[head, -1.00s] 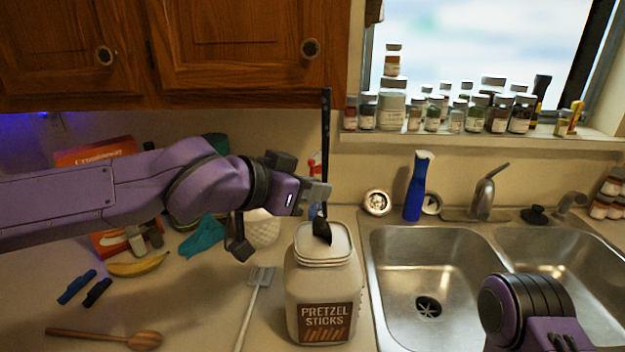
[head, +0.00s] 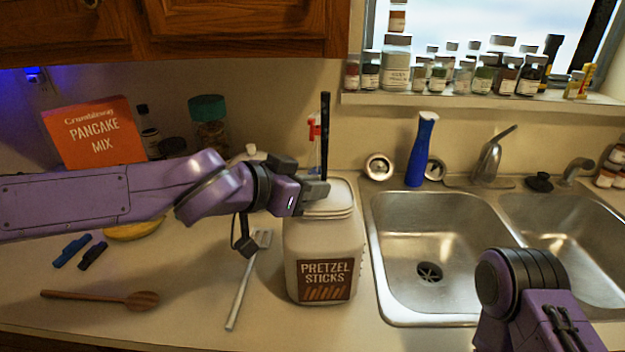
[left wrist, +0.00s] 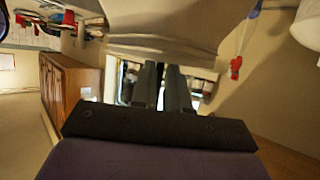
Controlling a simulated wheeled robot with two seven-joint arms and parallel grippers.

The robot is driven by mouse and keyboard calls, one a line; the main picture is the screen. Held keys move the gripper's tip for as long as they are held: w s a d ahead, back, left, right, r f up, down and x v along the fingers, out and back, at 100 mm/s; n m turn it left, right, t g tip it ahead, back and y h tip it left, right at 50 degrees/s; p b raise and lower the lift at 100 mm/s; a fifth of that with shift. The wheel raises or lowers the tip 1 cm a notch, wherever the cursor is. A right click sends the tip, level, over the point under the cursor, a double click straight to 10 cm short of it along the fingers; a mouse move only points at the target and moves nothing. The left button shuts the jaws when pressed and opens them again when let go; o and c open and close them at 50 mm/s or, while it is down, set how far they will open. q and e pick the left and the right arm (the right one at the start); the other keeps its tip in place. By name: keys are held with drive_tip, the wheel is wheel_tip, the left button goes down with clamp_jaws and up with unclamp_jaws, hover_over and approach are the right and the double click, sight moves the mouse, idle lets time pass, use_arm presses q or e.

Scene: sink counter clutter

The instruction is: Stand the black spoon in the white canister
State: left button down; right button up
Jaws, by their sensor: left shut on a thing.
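The white canister (head: 326,262), labelled "Pretzel Sticks", stands upright on the counter left of the sink. My left gripper (head: 322,190) is at its mouth, shut on the black spoon (head: 325,130). The spoon is upright with its handle pointing up. Its bowl is out of sight below the gripper, at the canister's mouth; how deep it sits I cannot tell. My right gripper is not in view; only part of that arm shows at lower right.
A white slotted spatula (head: 245,275) lies left of the canister, with a wooden spoon (head: 105,299) and markers (head: 75,250) farther left. A blue bottle (head: 421,150) stands behind the sink (head: 440,235). A pancake mix box (head: 95,133) is at back left.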

use_arm(q)
drive_tip(key=shift+f, duration=0.45)
drive_tip(key=c, duration=1)
unclamp_jaws()
drive_tip(key=shift+c, duration=0.2)
drive_tip(key=p+v, duration=0.2)
drive_tip(key=v, duration=0.8)
drive_tip(key=shift+s+p, duration=0.2)
drive_tip(key=shift+p, duration=0.15)
drive_tip(key=shift+a+r, duration=0.1)
drive_tip(key=shift+a, duration=0.05)
